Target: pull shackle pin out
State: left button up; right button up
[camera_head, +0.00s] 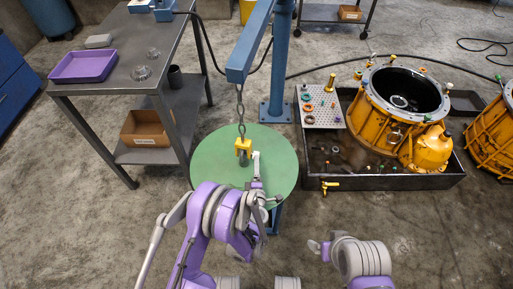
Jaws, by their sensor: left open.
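A yellow shackle or hook fitting (242,146) hangs at the lower end of a chain (240,108), above a round green table top (216,160). The shackle pin is too small to make out apart from the fitting. My left gripper (256,158) is just right of the yellow fitting, close to it, and is open. I cannot tell whether it touches the fitting. My right arm is at the lower right, away from the fitting; its end (318,247) is small and its jaw state is unclear.
A blue hoist post (280,70) stands behind the green top. A grey bench (125,75) with a purple tray (83,66) is at left. A black tray (385,182) at right holds an orange transmission housing (377,125) and a perforated plate (320,107).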

pick_arm(q)
jog(key=w, duration=0.6)
jog(key=w+f, duration=0.1)
jog(key=w, duration=0.2)
jog(key=shift+f, duration=0.1)
jog(key=shift+c, duration=0.4)
grip_shut()
dwell(0.7)
